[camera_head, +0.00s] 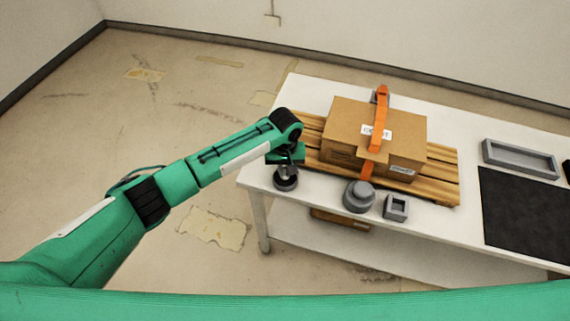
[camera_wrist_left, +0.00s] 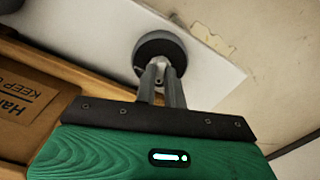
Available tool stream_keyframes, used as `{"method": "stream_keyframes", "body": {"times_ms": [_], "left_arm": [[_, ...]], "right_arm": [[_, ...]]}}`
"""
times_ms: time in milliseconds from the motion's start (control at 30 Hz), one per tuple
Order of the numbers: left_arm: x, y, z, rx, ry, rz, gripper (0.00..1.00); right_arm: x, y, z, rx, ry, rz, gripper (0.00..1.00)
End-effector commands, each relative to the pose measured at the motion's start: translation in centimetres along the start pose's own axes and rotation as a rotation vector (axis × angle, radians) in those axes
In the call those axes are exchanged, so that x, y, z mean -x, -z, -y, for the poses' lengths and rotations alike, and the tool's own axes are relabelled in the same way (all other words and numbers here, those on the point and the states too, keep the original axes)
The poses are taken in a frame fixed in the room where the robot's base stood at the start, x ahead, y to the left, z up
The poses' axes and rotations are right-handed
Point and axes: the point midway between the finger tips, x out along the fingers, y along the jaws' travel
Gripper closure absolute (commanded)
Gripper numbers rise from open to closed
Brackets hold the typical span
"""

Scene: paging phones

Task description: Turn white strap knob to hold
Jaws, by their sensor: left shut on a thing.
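A round dark grey dial (camera_head: 286,183) sits at the near left part of the white table. In the left wrist view the dial (camera_wrist_left: 150,47) has a small pale knob (camera_wrist_left: 161,63) at its middle. My left gripper (camera_head: 287,168) reaches down over it. In the left wrist view the gripper's fingers (camera_wrist_left: 163,84) are close together and shut on the pale knob. The fingers cover part of the knob, and I cannot read any marks on the dial. My right gripper is not in view.
A cardboard box (camera_head: 347,115) with an orange strap (camera_head: 381,108) sits on a wooden pallet (camera_head: 440,182). A grey round stepped piece (camera_head: 359,197) and a grey square block (camera_head: 396,207) stand along the front. A grey tray (camera_head: 520,159) and black mat (camera_head: 525,215) lie right.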

Motion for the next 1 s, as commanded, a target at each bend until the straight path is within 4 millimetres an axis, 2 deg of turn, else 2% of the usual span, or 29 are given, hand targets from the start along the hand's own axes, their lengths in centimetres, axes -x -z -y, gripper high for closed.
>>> {"method": "stream_keyframes", "body": {"times_ms": [33, 400, 1000], "left_arm": [[0.4, 0.0, 0.0, -0.042, 0.0, 0.001, 1.0], [0.3, 0.0, 0.0, -0.395, -0.001, 0.0, 1.0], [0.2, 0.1, -0.1, -0.927, 0.0, -0.002, 1.0]], "right_arm": [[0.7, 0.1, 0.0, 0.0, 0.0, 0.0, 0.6], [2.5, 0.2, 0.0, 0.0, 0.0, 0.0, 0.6], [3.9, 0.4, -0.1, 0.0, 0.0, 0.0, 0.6]]}}
